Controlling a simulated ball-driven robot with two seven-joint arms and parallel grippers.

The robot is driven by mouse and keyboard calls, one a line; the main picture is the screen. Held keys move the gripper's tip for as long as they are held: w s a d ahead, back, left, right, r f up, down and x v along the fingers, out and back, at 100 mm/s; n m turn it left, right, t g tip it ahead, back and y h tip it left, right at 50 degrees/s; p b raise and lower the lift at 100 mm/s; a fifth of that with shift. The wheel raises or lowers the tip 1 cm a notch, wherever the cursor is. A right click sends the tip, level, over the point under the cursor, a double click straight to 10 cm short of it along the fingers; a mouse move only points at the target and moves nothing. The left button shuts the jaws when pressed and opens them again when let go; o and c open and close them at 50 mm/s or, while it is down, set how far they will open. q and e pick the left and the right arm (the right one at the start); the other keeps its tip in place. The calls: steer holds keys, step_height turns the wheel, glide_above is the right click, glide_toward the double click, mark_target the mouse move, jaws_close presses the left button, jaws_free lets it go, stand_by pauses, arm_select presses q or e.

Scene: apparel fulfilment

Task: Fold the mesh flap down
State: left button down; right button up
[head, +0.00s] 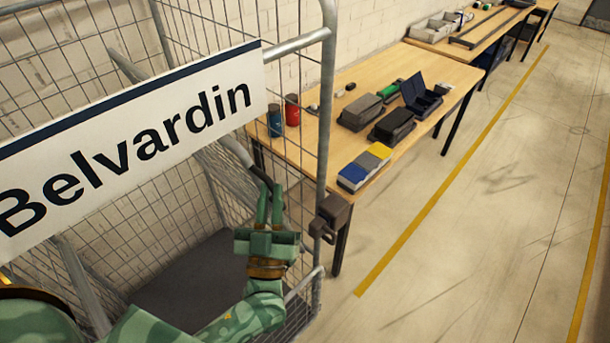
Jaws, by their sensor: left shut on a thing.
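The mesh flap is hard to tell apart from the mesh walls of the grey roll cage (326,110). A slanted grey bar with a dark end (258,173), which looks like part of the flap, runs down to my left gripper (270,203). My left gripper is at the right side of the cage, its green fingers pointing up and shut on this dark bar end. The exact contact is small and partly hidden by the fingers. A white "Belvardin" sign (130,130) hides much of the cage's upper front. My right gripper is not in view.
A dark base panel (190,285) lies low in the cage. A latch block (330,216) sits on the right post, close to my gripper. A wooden table (335,150) with bottles, cases and boxes stands behind. The floor (480,240) at right is clear.

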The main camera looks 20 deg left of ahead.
arm_select(q)
steer(key=s+a+f+n+y+b, duration=0.3)
steer(key=s+f+b, duration=0.1)
steer(key=s, duration=0.3)
steer(key=s+a+f+n+y+b, duration=0.2)
steer(key=s+f+n+y+b, duration=0.1)
steer(key=s+b, duration=0.2)
steer(key=shift+s+a+f, duration=0.4)
steer(key=shift+s, duration=0.75)
steer(key=c, duration=1.5)
jaws_free()
steer(key=shift+o, duration=0.2)
steer(key=shift+b, duration=0.3)
